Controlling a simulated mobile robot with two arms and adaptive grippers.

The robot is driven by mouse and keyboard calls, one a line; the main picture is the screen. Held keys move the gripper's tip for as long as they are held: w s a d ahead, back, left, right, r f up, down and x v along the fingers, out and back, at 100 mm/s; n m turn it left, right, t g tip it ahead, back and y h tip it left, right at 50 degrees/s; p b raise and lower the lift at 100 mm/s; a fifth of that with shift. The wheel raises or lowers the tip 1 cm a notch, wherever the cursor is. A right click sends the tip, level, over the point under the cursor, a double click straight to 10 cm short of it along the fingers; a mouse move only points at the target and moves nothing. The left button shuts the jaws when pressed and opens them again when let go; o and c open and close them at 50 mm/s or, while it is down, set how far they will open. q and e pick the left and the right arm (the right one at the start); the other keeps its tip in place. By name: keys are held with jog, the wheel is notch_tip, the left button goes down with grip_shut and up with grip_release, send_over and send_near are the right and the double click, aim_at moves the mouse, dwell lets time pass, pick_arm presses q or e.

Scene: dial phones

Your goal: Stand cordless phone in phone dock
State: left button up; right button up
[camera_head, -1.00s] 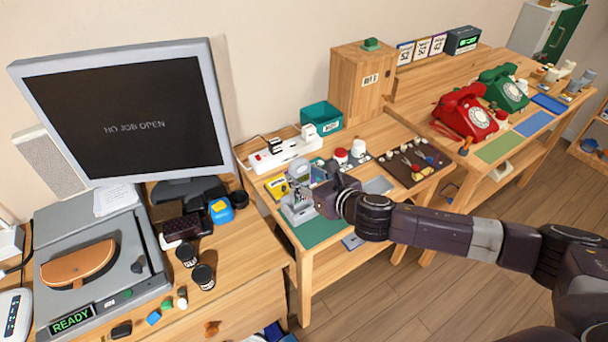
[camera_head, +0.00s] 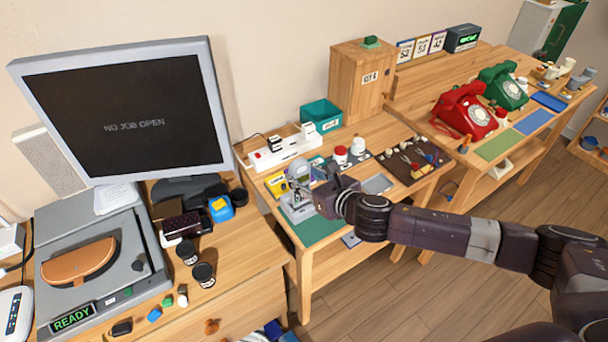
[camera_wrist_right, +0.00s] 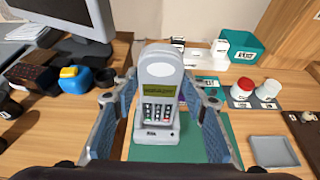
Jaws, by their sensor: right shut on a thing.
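The light grey cordless phone (camera_wrist_right: 160,74), with a small green display and a keypad, stands upright between the fingers of my right gripper (camera_wrist_right: 159,84). My right gripper is shut on its sides. The phone's rounded top also shows in the head view (camera_head: 299,170), beside my right gripper (camera_head: 305,195). The grey phone dock (camera_head: 297,213) stands on a green mat directly below the phone; its front shows in the wrist view (camera_wrist_right: 153,137). The phone's lower end meets the dock; I cannot tell whether it is fully seated. My left gripper is out of view.
A white power strip (camera_head: 285,150) and teal bin (camera_head: 321,115) are behind the dock. A grey tray (camera_wrist_right: 273,152) and red- and white-topped jars (camera_wrist_right: 241,89) are to the right. A monitor (camera_head: 120,115) stands farther left.

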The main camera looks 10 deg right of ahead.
jog(key=shift+f+b, duration=0.55)
jog(key=shift+f, duration=0.7)
jog(key=o, duration=1.4)
jog(key=shift+c, duration=0.2)
